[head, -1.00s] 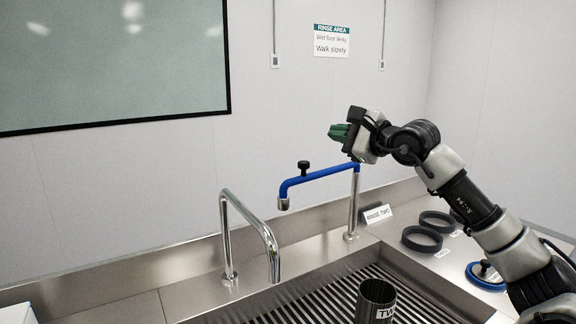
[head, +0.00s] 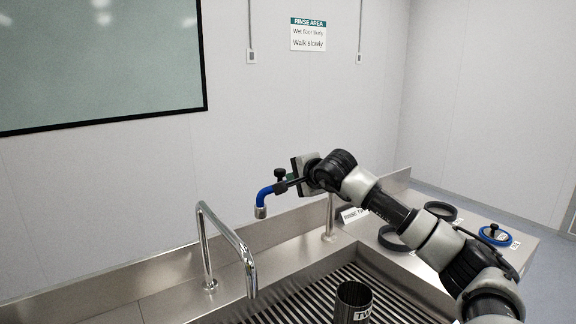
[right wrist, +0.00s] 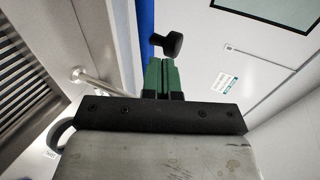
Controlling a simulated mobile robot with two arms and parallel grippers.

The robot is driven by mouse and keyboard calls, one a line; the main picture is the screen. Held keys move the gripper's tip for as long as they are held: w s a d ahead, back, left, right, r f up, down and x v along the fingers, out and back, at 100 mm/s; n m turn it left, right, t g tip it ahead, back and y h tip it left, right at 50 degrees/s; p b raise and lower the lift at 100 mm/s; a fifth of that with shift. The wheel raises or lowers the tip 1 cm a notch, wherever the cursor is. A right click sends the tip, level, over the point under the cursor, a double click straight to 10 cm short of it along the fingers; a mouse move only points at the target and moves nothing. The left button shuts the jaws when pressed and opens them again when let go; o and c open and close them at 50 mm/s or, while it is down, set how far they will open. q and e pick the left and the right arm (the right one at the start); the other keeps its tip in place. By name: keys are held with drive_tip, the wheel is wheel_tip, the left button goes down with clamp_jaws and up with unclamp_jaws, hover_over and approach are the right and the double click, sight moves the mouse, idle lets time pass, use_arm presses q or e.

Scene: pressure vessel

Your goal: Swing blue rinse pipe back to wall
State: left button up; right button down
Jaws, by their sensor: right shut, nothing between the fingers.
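The blue rinse pipe (head: 265,196) reaches out to the left over the sink from its steel post (head: 329,220). Its tip points down, and a black knob (head: 280,174) stands on top near the tip. My right gripper (head: 291,177), with green fingers, is at the pipe beside the knob and hides much of the blue arm. In the right wrist view the green fingers (right wrist: 161,77) are together and empty, just beside the blue pipe (right wrist: 146,22) and near the knob (right wrist: 170,44). I cannot tell whether they touch. My left gripper is not in view.
A bare steel tap (head: 222,240) stands left of the pipe. Dark rings (head: 440,210) and a blue-rimmed lid (head: 495,235) lie on the right counter, beneath my arm. The wall is behind.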

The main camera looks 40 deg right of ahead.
sight(279, 171)
drive_tip(key=shift+w+d+r+p, duration=0.15)
drive_tip(key=shift+w+p, duration=0.3)
drive_tip(key=shift+w, duration=0.7)
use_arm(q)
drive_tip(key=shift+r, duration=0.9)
use_arm(e)
drive_tip(key=shift+w+d+f, duration=0.1)
drive_tip(key=shift+w+f, duration=0.15)
drive_tip(key=shift+w, duration=0.1)
drive_tip(key=shift+w+r+p, duration=0.15)
drive_tip(key=shift+w+p, duration=0.15)
drive_tip(key=shift+w, duration=1.15)
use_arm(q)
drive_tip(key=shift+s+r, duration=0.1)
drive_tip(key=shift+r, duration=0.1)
use_arm(e)
drive_tip(key=shift+a, duration=0.2)
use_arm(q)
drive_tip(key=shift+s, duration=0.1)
